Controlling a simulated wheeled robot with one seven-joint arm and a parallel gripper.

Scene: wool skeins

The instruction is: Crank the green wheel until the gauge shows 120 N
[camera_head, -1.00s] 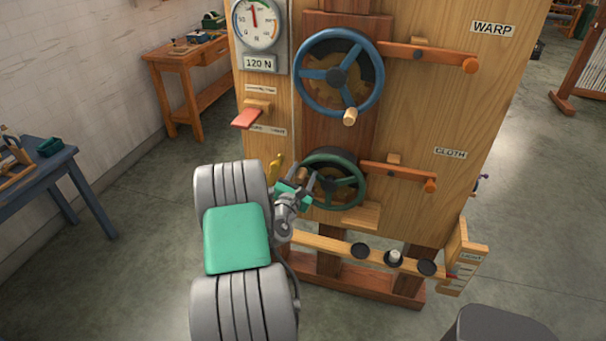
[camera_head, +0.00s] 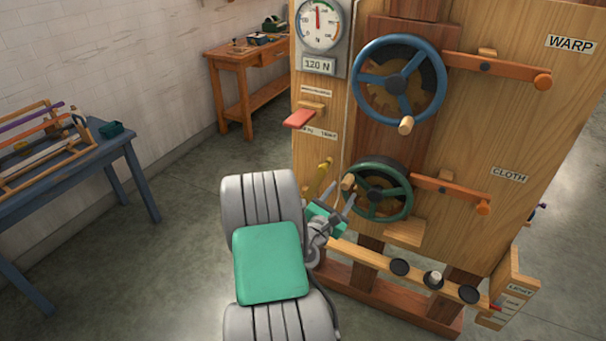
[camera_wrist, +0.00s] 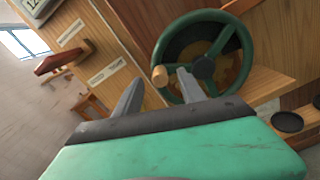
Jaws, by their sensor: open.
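The green wheel (camera_head: 404,205) sits low on the wooden panel, below the blue wheel. Its wooden crank knob (camera_head: 348,182) is at the wheel's left side. In the wrist view the green wheel (camera_wrist: 168,50) fills the upper middle and its knob (camera_wrist: 160,76) shows just beyond and between my fingertips. My gripper (camera_head: 342,199) is open, close to the knob, with nothing in its grasp; its fingers also show in the wrist view (camera_wrist: 158,90). The round gauge (camera_head: 318,22) is at the panel's upper left. The plate (camera_head: 319,65) under it reads 120 N, and the needle points nearly straight up.
The blue wheel (camera_head: 437,91) with its own knob (camera_head: 406,125) is above. Orange levers (camera_head: 497,67) stick out beside both wheels, and a red lever (camera_head: 299,118) is at left. A shelf with black discs (camera_head: 399,267) is below.

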